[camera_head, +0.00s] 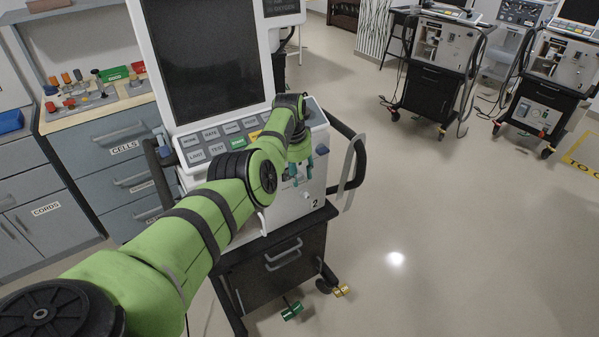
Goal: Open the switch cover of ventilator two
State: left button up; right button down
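Ventilator two (290,210), a white unit marked "2" on a black cart, stands in the middle of the head view. Its dark screen (205,60) and sloping button panel (225,138) face me. My green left arm crosses in front, and its wrist end with the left gripper (299,152) is at the right part of the panel and upper front. The gripper's fingers are not clear, so I cannot tell whether it is open or touching anything. I cannot make out the switch cover; the arm hides part of the front. My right gripper is out of view.
A black side handle (358,160) and a pale curved piece (348,180) stand at the ventilator's right side. Drawers (115,150) under a counter with small coloured parts are close on the left. Open floor (450,230) lies right; more ventilators (445,70) stand behind.

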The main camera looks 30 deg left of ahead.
pick_arm(q)
jog(key=shift+r, duration=0.2)
notch_tip(320, 180, up, 12)
jog(key=s, duration=0.1)
jog(key=shift+s+a+f, duration=0.2)
jog(key=shift+s+a, duration=0.1)
dwell(0.5)
